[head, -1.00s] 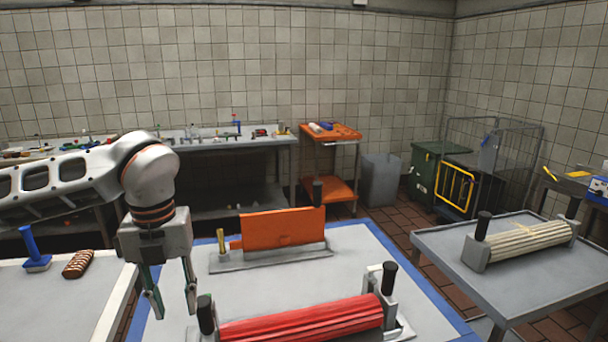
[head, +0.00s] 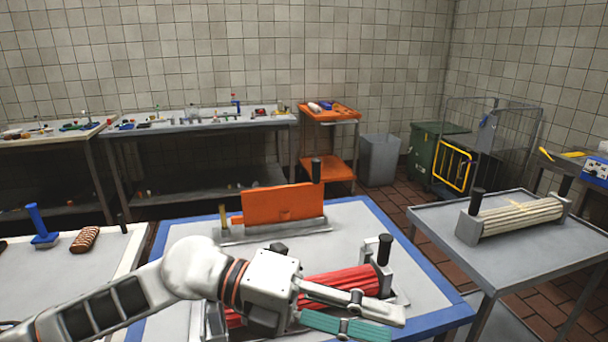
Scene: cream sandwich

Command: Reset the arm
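My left arm reaches in from the lower left over the blue-edged table (head: 375,212). My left gripper (head: 396,326) points to the right, above the near part of the table, with its two fingers spread apart and nothing between them. It partly hides a red ribbed roller (head: 345,282) on a grey stand with black handles. Whether the gripper touches the roller cannot be told. My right gripper is not in view.
An orange board (head: 283,205) stands on a grey base behind the roller. A pale ribbed roller (head: 520,219) lies on the right-hand table (head: 470,262). A blue-handled tool (head: 40,227) and a brown striped loaf (head: 85,239) sit on the left table. Floor shows between the tables.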

